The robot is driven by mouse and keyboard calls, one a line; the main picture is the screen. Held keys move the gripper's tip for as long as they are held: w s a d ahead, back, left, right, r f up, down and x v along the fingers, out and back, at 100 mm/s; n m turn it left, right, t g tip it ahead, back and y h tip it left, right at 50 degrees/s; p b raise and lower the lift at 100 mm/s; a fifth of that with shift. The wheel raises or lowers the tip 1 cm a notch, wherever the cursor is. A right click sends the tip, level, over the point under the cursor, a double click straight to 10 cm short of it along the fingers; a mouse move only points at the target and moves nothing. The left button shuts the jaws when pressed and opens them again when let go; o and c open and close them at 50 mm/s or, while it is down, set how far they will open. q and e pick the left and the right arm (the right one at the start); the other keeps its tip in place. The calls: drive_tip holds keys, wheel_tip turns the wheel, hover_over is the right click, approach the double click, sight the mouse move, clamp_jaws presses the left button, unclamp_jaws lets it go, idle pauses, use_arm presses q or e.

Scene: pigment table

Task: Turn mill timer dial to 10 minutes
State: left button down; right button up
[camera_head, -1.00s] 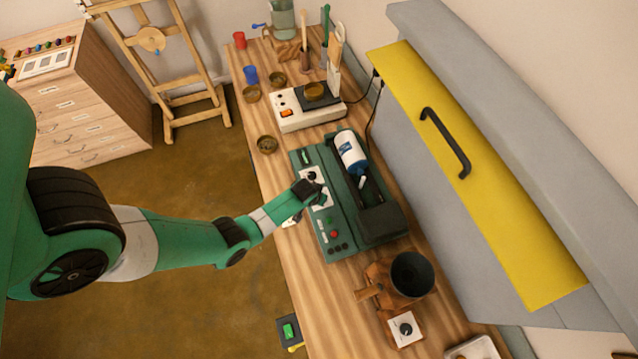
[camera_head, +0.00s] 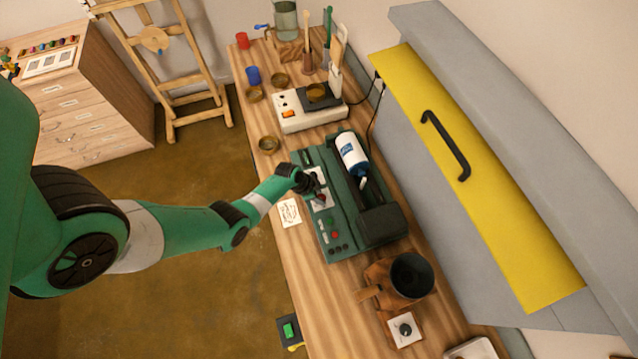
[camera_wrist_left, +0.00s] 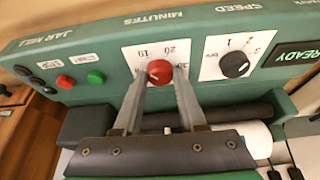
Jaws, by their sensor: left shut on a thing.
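The jar mill is a green machine (camera_head: 330,245) on the wooden bench, with a white jar (camera_head: 351,152) lying on top. Its red timer dial (camera_wrist_left: 160,72) sits on a white plate under the word MINUTES, with 10 and 20 readable above the dial. My left gripper (camera_wrist_left: 162,78) has one finger on each side of the dial, shut on it. The dial's pointer mark is hard to make out. In the head view the left gripper (camera_head: 314,190) is over the mill's front panel. My right gripper is not in view.
The black speed knob (camera_wrist_left: 234,64) is right of the timer. Red (camera_wrist_left: 65,82) and green (camera_wrist_left: 96,77) buttons are left of it. A paper card (camera_head: 289,212) lies in front of the mill. A hot plate (camera_head: 305,112) stands behind, a dark pot (camera_head: 411,275) nearer.

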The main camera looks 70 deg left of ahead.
use_arm(q)
drive_tip(key=shift+a+m+h, duration=0.1)
drive_tip(key=shift+m+h, duration=0.3)
drive_tip(key=shift+m, duration=0.7)
drive_tip(key=c, duration=0.5)
unclamp_jaws()
drive_tip(key=shift+p, duration=0.3)
drive_tip(key=shift+r, duration=0.1)
